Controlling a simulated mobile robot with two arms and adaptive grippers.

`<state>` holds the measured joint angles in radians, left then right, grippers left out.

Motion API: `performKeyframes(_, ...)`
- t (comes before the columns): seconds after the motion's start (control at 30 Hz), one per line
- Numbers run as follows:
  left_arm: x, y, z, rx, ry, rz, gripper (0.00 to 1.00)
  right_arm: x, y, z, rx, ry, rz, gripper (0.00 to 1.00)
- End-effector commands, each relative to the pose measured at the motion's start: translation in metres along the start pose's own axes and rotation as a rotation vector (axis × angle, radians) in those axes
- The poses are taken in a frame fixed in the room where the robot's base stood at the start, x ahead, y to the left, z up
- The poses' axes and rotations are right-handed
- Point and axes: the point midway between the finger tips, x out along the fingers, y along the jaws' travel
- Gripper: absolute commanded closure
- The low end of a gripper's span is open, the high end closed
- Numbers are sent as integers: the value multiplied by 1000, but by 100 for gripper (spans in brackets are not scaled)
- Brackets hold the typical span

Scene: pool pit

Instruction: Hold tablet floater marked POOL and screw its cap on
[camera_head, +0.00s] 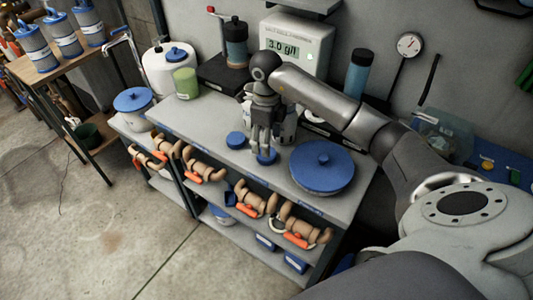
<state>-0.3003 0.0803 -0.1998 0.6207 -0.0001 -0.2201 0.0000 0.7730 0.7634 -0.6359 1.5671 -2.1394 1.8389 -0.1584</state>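My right gripper (265,147) points down over the front of the bench, with its fingertips just above or at a small blue cap (266,158). I cannot tell whether they touch it or how far apart the fingers are. A second small blue cap (236,140) lies to its left. A whitish container (287,124) stands right behind the gripper and is partly hidden by it. I cannot read any POOL marking, so I cannot tell whether this is the tablet floater. My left gripper is not in view.
Valve pipes (250,200) fill the shelf below. Floor at left is open.

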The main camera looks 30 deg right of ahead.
Motion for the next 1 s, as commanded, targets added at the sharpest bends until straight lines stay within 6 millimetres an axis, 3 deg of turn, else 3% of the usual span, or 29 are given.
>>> performKeyframes(0.2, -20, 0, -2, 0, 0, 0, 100, 27, 5, -3, 0, 5, 6, 37)
performKeyframes(0.33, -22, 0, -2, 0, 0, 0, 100, 44, 4, -2, 0, 3, 4, 37)
performKeyframes(0.73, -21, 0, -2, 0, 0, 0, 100, 49, 4, -2, -1, 1, 1, 37)
performKeyframes(0.93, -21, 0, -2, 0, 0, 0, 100, 49, 4, -2, -1, 1, 1, 61)
performKeyframes(1.0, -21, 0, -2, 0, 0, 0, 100, 49, 4, -2, -1, 1, 1, 61)
